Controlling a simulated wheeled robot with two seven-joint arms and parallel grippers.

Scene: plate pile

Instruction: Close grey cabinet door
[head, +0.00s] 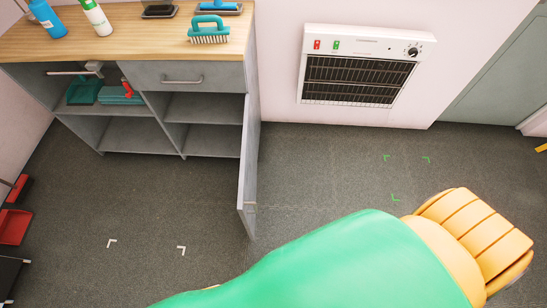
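The grey cabinet (196,105) stands at the upper left, under a wooden worktop. Its grey door (247,175) is hinged at the right side of the front. The door stands wide open, swung out towards me and seen nearly edge-on. The right compartments behind it are exposed and look empty. A grey drawer above, with a metal handle (183,81), is shut. Neither gripper shows. A large green and yellow arm part of mine covers the bottom right, nearer to me than the door; no fingers can be seen on it.
The worktop (120,30) holds bottles and brushes, including a teal brush (209,31). The left shelf holds a teal dustpan (84,91). A white wall heater (361,65) hangs right of the cabinet. A red dustpan (14,226) is at far left. Dark floor before the cabinet is clear.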

